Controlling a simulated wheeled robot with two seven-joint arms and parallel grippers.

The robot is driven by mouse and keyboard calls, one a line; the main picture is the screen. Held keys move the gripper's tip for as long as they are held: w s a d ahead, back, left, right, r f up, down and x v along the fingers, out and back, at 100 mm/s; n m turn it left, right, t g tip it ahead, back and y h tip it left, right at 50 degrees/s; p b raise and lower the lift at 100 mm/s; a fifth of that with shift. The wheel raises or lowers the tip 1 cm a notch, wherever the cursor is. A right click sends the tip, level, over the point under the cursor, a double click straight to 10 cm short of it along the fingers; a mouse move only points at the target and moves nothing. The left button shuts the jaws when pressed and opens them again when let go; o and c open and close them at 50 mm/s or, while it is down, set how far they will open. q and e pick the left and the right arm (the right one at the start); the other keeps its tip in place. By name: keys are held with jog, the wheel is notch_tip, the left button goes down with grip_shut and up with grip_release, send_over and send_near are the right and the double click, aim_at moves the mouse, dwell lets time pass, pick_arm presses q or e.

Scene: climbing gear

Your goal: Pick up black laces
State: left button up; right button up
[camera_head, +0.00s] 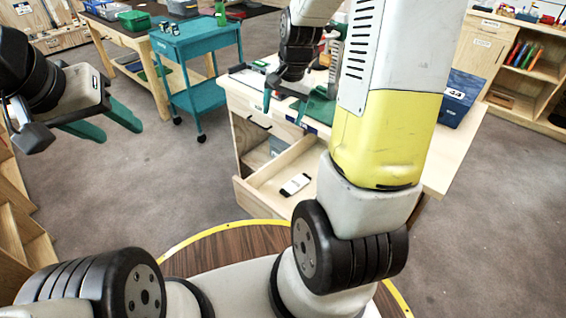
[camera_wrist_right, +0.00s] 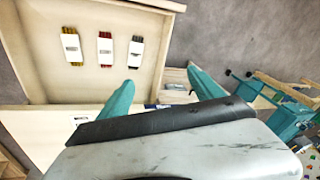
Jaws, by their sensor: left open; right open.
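The open drawer (camera_head: 262,178) of the wooden workbench holds a white-banded dark bundle (camera_head: 295,184) that looks like the black laces. In the right wrist view the drawer (camera_wrist_right: 35,75) holds three banded bundles: a yellow one (camera_wrist_right: 74,58), a red one (camera_wrist_right: 105,60) and, at the right, a dark one (camera_wrist_right: 135,62). The arm hides part of the drawer in the head view. My right gripper (camera_head: 284,108) is open and empty by the bench top; its teal fingers also show in the right wrist view (camera_wrist_right: 160,76). My left gripper (camera_head: 106,125) is open and empty over the floor.
A teal cart (camera_head: 200,95) stands behind the bench on the left. A blue bin (camera_head: 458,98) sits on the bench's right side. Shelves (camera_head: 530,75) stand at the far right. Floor (camera_head: 130,185) left of the bench is clear.

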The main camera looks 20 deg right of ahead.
jog(key=w+d+f+m+g, duration=0.1)
jog(key=w+d+f+m, duration=0.1)
jog(key=f, duration=0.6)
jog(key=w+d+f+m+g, duration=0.1)
jog(key=w+d+f+m, duration=0.1)
jog(key=f, duration=0.6)
jog(key=m, duration=0.1)
send_over(296, 183)
jog(key=shift+g+h, duration=0.4)
jog(key=f, duration=1)
jog(key=shift+s+a+f, duration=0.1)
jog(key=shift+s+f, duration=0.2)
jog(key=shift+s, duration=0.05)
jog(key=shift+m, duration=0.3)
jog(key=f, duration=0.7)
jog(key=shift+w+f, duration=0.25)
jog(key=shift+f, duration=0.05)
jog(key=c, duration=1.4)
jog(key=shift+r, duration=0.15)
